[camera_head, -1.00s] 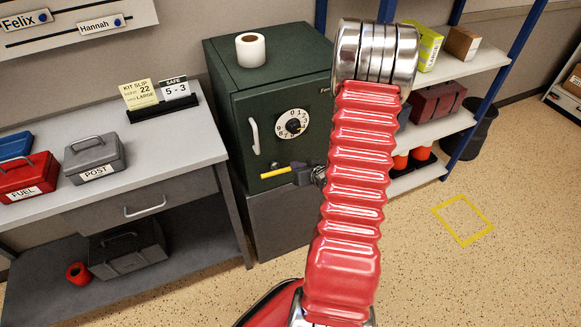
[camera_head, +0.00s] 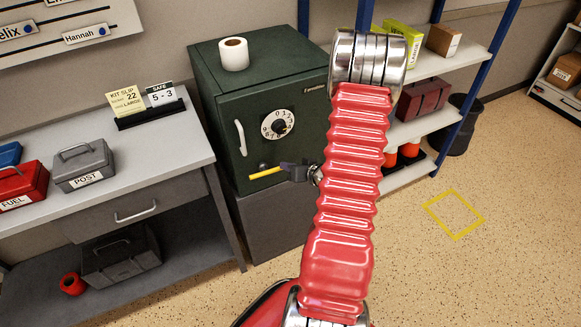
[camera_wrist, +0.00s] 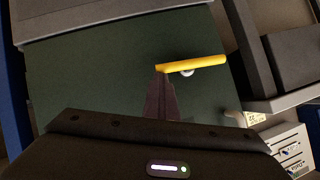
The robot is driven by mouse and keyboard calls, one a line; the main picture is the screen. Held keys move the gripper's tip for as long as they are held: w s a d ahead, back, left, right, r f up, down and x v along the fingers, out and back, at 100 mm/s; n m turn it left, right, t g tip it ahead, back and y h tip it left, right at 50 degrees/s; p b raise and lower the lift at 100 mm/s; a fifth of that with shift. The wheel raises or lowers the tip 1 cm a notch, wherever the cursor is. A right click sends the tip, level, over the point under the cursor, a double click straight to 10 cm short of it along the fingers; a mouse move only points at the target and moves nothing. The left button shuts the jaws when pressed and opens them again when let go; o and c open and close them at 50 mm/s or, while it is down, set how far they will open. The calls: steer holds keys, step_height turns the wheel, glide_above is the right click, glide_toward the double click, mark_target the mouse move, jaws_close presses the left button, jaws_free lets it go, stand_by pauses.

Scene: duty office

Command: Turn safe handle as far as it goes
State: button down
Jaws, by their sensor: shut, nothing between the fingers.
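The dark green safe (camera_head: 262,110) stands in the middle of the head view with its door closed. A yellow lever (camera_head: 265,173) lies nearly level, low on the door; I take it to be the safe handle. In the wrist view the lever (camera_wrist: 200,65) shows a silver hub near its middle. My gripper (camera_head: 284,169) is shut and empty at the lever's right end. In the wrist view my fingertips (camera_wrist: 162,72) meet or overlap the lever's left end; I cannot tell if they touch. A white pull bar (camera_head: 240,138) and a numbered dial (camera_head: 278,124) are above the lever.
A desk (camera_head: 165,165) with cash boxes stands left of the safe. A white roll (camera_head: 233,53) stands on top of the safe. Shelves with blue posts (camera_head: 476,85) stand to the right. The floor at the right is open, with a yellow marked square (camera_head: 454,214).

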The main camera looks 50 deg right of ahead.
steer(key=shift+w+a+f, duration=0.15)
steer(key=shift+a+f, duration=0.15)
steer(key=shift+f, duration=0.35)
steer(key=shift+r, duration=0.15)
steer(key=s+a+r, duration=0.2)
steer(key=s+r, duration=0.7)
steer(key=r, duration=0.1)
stand_by(0.7)
steer(key=shift+r, duration=0.1)
